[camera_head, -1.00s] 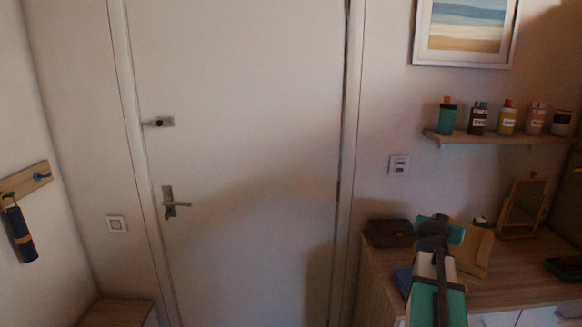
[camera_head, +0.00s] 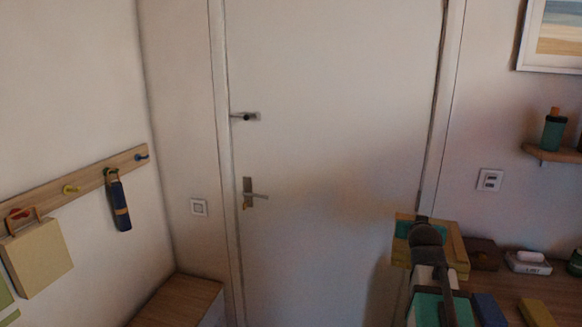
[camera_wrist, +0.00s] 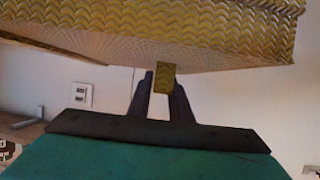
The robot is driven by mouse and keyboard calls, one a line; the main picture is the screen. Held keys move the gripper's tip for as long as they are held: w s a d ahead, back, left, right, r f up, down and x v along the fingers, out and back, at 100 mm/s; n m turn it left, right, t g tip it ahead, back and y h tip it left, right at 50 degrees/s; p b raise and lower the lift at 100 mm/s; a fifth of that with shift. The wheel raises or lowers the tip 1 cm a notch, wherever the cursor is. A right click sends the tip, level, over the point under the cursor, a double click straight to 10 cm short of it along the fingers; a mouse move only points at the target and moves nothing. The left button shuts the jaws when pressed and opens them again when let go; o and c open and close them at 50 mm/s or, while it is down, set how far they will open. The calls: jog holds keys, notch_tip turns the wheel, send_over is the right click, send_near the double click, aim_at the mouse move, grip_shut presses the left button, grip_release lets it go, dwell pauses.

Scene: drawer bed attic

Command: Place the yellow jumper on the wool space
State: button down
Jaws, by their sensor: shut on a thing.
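The yellow jumper (camera_wrist: 190,30) shows as a stiff, knit-patterned yellow block across the top of the wrist view. My gripper (camera_wrist: 162,85) is shut on a small yellow tab on the jumper's near side. In the head view the jumper (camera_head: 452,252) is held up in front of the door's right edge, partly hidden behind my arm. The fingertips are hidden there. I cannot make out a place marked as the wool space in either view.
A dresser top at lower right carries a brown box (camera_head: 484,254) and a white labelled item (camera_head: 528,262). A hook rail (camera_head: 88,186) on the left wall holds a dark blue item (camera_head: 117,205) and a beige bag (camera_head: 36,258). A low wooden cabinet (camera_head: 180,300) stands left of the door (camera_head: 335,150).

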jog(key=w+a+r+n+t+y, duration=0.15)
jog(key=a+n+y, duration=0.3)
jog(key=a, duration=1.75)
notch_tip(320, 180, down, 9)
jog(key=b, duration=0.9)
jog(key=shift+w, duration=0.25)
jog(key=shift+f+g, duration=0.1)
jog(key=shift+g, duration=0.15)
notch_tip(320, 180, up, 17)
jog(key=p, duration=1.6)
jog(key=shift+p, duration=0.4)
jog(key=shift+a, duration=0.15)
